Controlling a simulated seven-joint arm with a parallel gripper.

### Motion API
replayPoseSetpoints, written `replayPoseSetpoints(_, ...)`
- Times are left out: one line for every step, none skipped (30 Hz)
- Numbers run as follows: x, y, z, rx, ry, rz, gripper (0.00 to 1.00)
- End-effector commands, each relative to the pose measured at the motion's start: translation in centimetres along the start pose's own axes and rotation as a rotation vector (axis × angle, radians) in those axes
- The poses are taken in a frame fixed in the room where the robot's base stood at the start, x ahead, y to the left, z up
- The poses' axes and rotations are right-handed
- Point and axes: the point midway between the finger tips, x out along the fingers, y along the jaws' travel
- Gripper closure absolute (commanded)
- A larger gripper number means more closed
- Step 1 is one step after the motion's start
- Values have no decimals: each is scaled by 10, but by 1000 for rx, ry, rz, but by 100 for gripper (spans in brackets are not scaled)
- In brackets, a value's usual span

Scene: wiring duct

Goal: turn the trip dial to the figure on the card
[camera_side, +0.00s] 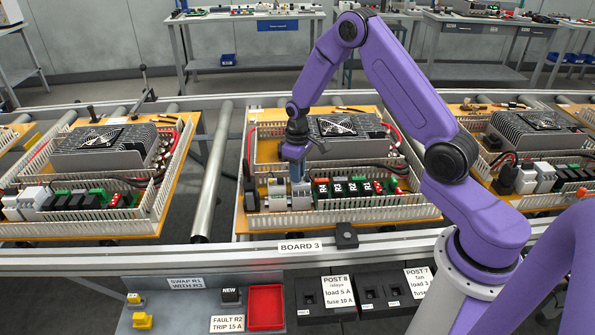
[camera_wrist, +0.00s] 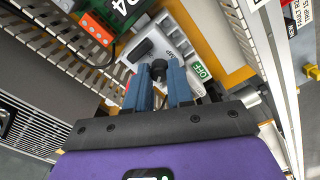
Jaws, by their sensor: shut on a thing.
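My gripper (camera_side: 297,174) points down at the white breaker (camera_side: 299,202) on the board labelled BOARD 3. In the wrist view, the blue fingers of my gripper (camera_wrist: 159,78) are shut on a small dark round dial (camera_wrist: 159,67) on the breaker's light grey face (camera_wrist: 178,42). The fingers hide most of the dial, and its setting cannot be read. A green OFF label (camera_wrist: 202,71) shows beside the right finger. The card (camera_side: 228,323) at the front reads FAULT R2, TRIP 15 A.
A row of relays (camera_side: 345,188) stands right of the breaker, behind a slotted white duct wall (camera_side: 350,213). A finned grey unit with a fan (camera_side: 340,125) is behind. A red tray (camera_side: 265,307) and the POST 8 holder (camera_side: 325,295) sit at the front.

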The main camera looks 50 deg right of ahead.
Motion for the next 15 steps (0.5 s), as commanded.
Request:
replayPoseSetpoints(0, 1, 2, 1, -5, -1, 100)
replayPoseSetpoints(0, 1, 2, 1, -5, -1, 75)
replayPoseSetpoints(0, 1, 2, 1, -5, -1, 62)
replayPoseSetpoints(0, 1, 2, 1, -4, -1, 53)
replayPoseSetpoints(0, 1, 2, 1, -4, -1, 53)
replayPoseSetpoints(0, 1, 2, 1, -4, 0, 53)
replayPoseSetpoints(0, 2, 2, 1, -3, 0, 53)
replayPoseSetpoints(0, 2, 2, 2, -3, 0, 53)
replayPoseSetpoints(0, 2, 2, 2, -3, 0, 53)
replayPoseSetpoints(0, 2, 2, 2, -3, 0, 53)
replayPoseSetpoints(0, 2, 2, 2, -2, 1, 53)
replayPoseSetpoints(0, 3, 2, 3, -2, 1, 53)
replayPoseSetpoints(0, 3, 2, 2, -2, 1, 53)
replayPoseSetpoints(0, 3, 2, 1, -2, 1, 53)
replayPoseSetpoints(0, 3, 2, -3, -2, 1, 53)
